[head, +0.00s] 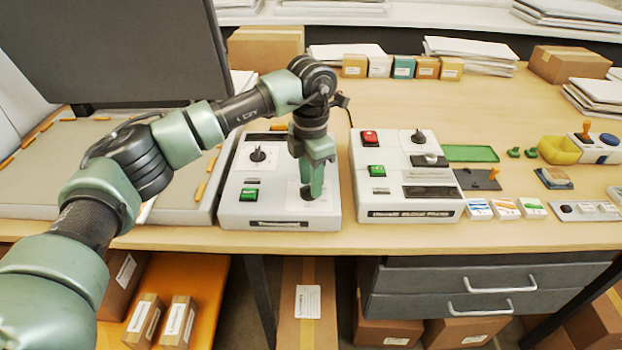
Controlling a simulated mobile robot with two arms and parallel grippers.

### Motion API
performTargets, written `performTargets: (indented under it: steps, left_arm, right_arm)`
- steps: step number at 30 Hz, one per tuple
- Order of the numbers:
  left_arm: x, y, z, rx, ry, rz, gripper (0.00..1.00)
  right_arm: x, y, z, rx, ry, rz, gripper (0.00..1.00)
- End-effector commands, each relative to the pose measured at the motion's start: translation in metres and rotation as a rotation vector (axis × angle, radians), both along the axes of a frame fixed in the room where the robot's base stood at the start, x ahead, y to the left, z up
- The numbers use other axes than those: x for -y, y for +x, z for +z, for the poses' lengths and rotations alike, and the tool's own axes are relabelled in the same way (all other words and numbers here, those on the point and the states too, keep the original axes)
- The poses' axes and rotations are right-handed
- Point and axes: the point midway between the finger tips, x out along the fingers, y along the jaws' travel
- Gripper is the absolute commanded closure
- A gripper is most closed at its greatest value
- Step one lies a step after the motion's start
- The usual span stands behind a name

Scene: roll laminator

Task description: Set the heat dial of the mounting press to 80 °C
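The press (110,150) stands at the left, with a large dark raised plate (120,50) behind it. Beside it is a light grey control box (237,208) with a black knob (257,155) at the upper left, a green switch (249,194) and a dark dial (307,196) at the lower right. My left gripper (310,190) points down at this lower right dial, its fingertips at the knob. The fingers overlap in this view, so their gap and grip on the knob cannot be told. The dial's scale is mostly hidden and its setting is unreadable. My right gripper is out of view.
A second control box (405,203) with red and green switches and a black knob (418,136) stands just right of the first. Small boxes (403,67) line the back. A green tray (469,153) and small items lie farther right. Bare table lies behind the boxes.

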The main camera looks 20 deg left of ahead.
Motion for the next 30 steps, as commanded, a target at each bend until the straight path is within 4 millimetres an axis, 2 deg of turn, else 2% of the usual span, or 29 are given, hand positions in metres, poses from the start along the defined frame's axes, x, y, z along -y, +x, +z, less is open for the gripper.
performTargets:
  steps: [4,13,18,30]
  left_arm:
    - [0.000,0.000,0.008,0.001,-0.001,0.000,0.66]
    - [0.000,0.001,0.058,0.003,0.000,0.001,0.66]
    - [0.000,0.000,0.075,0.002,-0.001,0.000,0.66]
    - [0.000,0.000,0.078,0.001,-0.001,0.000,0.66]
  right_arm:
    - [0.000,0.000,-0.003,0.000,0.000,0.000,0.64]
    - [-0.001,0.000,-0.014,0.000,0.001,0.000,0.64]
    - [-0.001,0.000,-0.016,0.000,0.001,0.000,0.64]
    - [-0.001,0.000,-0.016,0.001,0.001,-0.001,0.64]
